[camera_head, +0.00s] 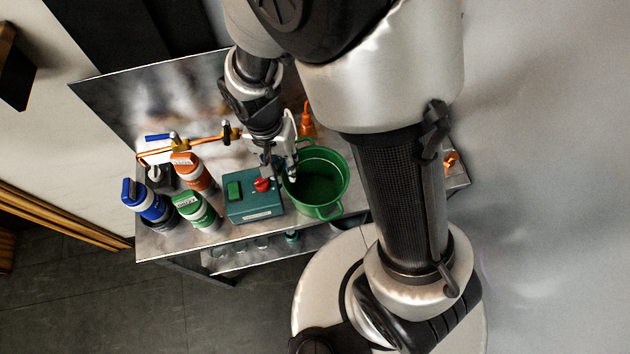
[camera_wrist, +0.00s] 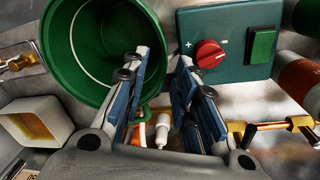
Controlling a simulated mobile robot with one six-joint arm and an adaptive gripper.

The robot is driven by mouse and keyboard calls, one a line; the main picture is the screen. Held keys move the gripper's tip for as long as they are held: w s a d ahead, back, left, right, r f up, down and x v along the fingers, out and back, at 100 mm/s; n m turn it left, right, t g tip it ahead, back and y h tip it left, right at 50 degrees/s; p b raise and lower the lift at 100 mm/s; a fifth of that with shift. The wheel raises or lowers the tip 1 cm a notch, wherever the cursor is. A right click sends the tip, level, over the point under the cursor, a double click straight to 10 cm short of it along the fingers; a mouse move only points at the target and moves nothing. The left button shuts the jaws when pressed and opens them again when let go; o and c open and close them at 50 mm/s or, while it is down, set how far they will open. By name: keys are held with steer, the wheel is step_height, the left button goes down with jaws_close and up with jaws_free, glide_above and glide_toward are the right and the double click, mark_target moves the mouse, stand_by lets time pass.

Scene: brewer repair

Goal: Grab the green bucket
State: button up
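The green bucket (camera_head: 322,188) stands upright on the metal table, near its right part. In the wrist view the bucket (camera_wrist: 98,40) fills the upper left, its opening facing the camera. My gripper (camera_head: 282,165) is at the bucket's left rim in the head view. In the wrist view my gripper (camera_wrist: 164,62) is open, with a gap between its two blue-padded fingers. The left finger overlaps the bucket's opening and the right finger lies outside it, with the rim showing between them. I cannot tell whether either finger touches the bucket.
A teal control box (camera_head: 253,206) with a red knob and green switch sits close left of the bucket. Blue (camera_head: 150,203), green (camera_head: 197,212) and orange (camera_head: 193,172) capped containers and a copper pipe (camera_head: 155,154) stand further left. An orange bottle (camera_head: 307,122) is behind.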

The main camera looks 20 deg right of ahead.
steer(key=f, duration=0.1)
steer(key=f+b, duration=0.1)
steer(key=f, duration=0.2)
steer(key=shift+w+d+f, duration=0.2)
steer(key=shift+d+f, duration=0.1)
steer(key=shift+d, duration=0.1)
steer(key=shift+c, duration=0.3)
jaws_close()
